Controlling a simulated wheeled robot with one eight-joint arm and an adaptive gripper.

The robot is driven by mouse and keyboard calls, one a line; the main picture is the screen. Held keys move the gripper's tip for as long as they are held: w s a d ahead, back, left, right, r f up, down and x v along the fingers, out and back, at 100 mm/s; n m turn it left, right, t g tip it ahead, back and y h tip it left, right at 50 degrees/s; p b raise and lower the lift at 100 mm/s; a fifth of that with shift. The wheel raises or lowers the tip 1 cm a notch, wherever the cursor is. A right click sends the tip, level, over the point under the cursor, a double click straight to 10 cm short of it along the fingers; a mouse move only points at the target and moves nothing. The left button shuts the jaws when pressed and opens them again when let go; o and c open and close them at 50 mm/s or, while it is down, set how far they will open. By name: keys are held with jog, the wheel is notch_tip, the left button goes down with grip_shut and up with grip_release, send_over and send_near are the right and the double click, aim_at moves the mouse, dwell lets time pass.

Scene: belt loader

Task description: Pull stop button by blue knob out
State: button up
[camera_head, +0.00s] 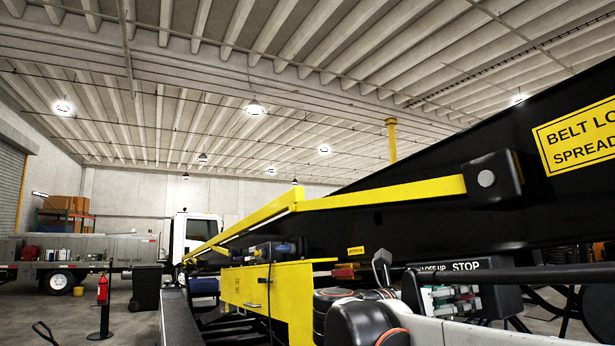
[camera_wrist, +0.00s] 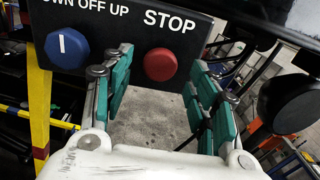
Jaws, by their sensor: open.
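The red stop button (camera_wrist: 160,64) sits on a dark panel under the white word STOP in the wrist view. The blue knob (camera_wrist: 67,45), with a white line on it, is to its left under the words DOWN OFF UP, partly cut off. My gripper (camera_wrist: 160,78) is open, its green-padded fingers spread on both sides of the red button in the picture. I see no contact, and how far the fingers are from the button is hard to tell. In the head view the gripper (camera_head: 450,298) shows near the STOP panel (camera_head: 466,266); the knob and button are not clearly visible there.
The black belt loader boom (camera_head: 400,225) with a yellow rail (camera_head: 380,193) rises above the panel. A yellow box (camera_head: 268,295) stands left of my arm. In the wrist view a black round part (camera_wrist: 290,103) is at the right. Concrete floor shows between the fingers.

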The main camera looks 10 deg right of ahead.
jog(key=shift+x, duration=1.35)
jog(key=shift+c, duration=0.6)
grip_shut()
jog(key=shift+v, duration=0.9)
jog(key=shift+o, duration=0.6)
grip_release()
jog(key=shift+s+a, duration=0.15)
jog(key=v, duration=1.1)
jog(key=shift+a, duration=0.45)
